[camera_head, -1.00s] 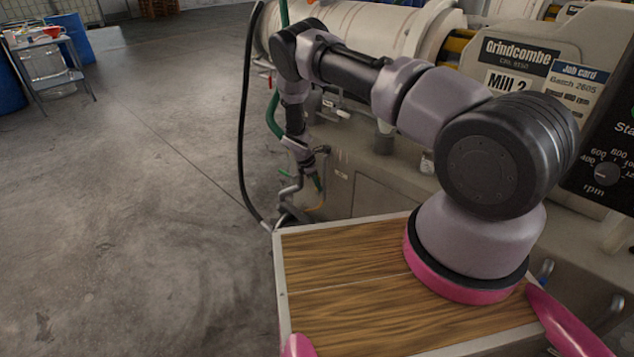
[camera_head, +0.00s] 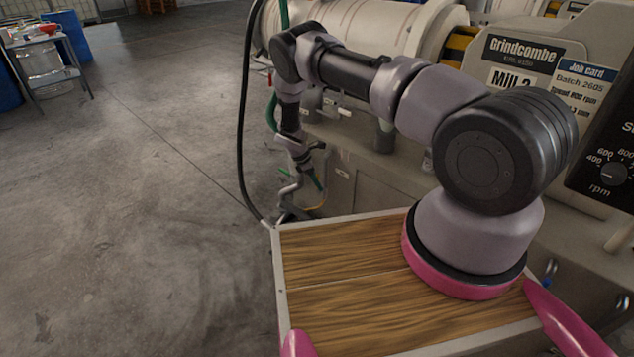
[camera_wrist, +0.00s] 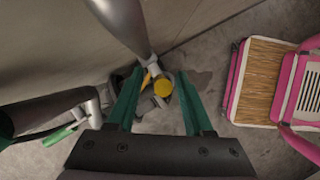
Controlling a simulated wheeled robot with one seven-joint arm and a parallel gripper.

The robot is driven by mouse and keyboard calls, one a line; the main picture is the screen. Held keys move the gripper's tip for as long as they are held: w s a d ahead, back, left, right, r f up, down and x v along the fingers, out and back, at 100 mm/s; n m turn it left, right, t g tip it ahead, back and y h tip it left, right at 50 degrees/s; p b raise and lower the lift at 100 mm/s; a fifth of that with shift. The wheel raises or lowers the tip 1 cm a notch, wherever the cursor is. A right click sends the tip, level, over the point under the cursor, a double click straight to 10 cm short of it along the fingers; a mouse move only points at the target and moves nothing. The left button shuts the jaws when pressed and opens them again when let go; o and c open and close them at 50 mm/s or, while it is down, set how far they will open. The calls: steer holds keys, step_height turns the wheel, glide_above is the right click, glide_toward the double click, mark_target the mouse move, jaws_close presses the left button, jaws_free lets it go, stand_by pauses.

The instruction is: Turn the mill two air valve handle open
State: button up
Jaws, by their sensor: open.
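In the wrist view, my gripper (camera_wrist: 158,112) is open, with its two green fingers apart. A yellow handle (camera_wrist: 148,80) and a round yellow cap (camera_wrist: 163,88) show between the fingers, below a grey vertical pipe (camera_wrist: 125,25). I cannot tell whether the fingers touch them. A green lever handle (camera_wrist: 60,135) sits on another pipe at the left. I cannot tell for certain which handle is the mill two air valve's. In the head view, my gripper (camera_head: 312,172) hangs low beside the mill (camera_head: 400,180) labelled Mill 2, and the valve is too small to read.
A black hose (camera_head: 243,120) hangs to the floor left of the pipes. Grey pipework (camera_head: 290,192) stands close around my gripper. The concrete floor (camera_head: 140,230) at the left is clear, with a small table (camera_head: 45,75) far back.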

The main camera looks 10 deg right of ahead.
steer(key=v, duration=1)
steer(key=shift+a+r, duration=0.15)
steer(key=shift+r, duration=0.25)
steer(key=s+d+r+m+t+y, duration=0.15)
steer(key=r+m, duration=0.25)
steer(key=r, duration=0.9)
steer(key=s+d+r+m+y, duration=0.1)
steer(key=s+d+r+m, duration=0.25)
steer(key=r, duration=0.95)
steer(key=s+d+r+m+t+y, duration=0.15)
steer(key=r+m, duration=0.25)
steer(key=r, duration=0.9)
steer(key=s+d+r+m+t+y, duration=0.1)
steer(key=s+d+r+m, duration=0.15)
steer(key=s+r, duration=0.45)
steer(key=s+d+r+m+y, duration=0.1)
steer(key=s+d+r+m, duration=0.15)
steer(key=s+r, duration=0.5)
steer(key=s+r+m+t, duration=0.1)
steer(key=s+m+t, duration=0.2)
steer(key=s, duration=1.2)
steer(key=m, duration=0.3)
steer(key=shift+s+r+y, duration=0.25)
steer(key=shift+r+y, duration=0.15)
